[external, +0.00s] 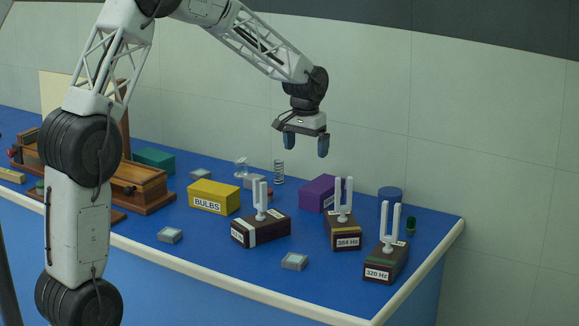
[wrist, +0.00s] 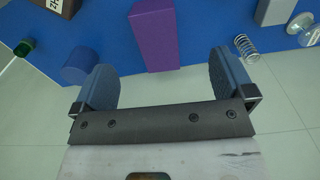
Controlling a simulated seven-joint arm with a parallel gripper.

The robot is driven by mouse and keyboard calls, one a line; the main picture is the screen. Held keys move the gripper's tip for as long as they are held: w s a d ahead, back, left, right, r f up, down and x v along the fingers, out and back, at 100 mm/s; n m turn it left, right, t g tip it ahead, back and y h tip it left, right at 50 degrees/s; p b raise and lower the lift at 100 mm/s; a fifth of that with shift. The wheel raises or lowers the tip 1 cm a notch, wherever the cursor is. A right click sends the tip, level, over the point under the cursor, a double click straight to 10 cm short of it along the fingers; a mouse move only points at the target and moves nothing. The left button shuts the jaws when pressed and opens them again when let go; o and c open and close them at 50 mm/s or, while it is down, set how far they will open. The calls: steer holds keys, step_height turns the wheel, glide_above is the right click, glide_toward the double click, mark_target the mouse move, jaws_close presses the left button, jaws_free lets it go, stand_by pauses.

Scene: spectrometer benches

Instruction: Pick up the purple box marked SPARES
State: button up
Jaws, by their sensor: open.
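The purple box (external: 319,194) lies on the blue bench top, behind the tuning fork block marked 384 Hz (external: 344,230). A label on it shows only in part in the external view; its text cannot be read. In the wrist view the purple box (wrist: 154,38) is at top centre, beyond the gap between the fingers. My gripper (external: 306,144) is open and empty. It hangs in the air above the bench with its fingers pointing down. In the wrist view my gripper (wrist: 162,88) shows both fingers wide apart, with nothing between them.
A yellow box marked BULBS (external: 213,197) stands left of the purple box. A metal spring (external: 279,172) and a blue cylinder (external: 390,194) stand near it. Two more tuning fork blocks (external: 261,229) (external: 386,262) are towards the front. A pale wall is behind the bench.

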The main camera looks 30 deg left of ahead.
glide_above(322, 183)
step_height(322, 183, down, 6)
steer(key=shift+d+r, duration=0.1)
steer(key=shift+d, duration=0.05)
steer(key=shift+f, duration=1.25)
steer(key=shift+f, duration=2.65)
steer(key=c, duration=1.1)
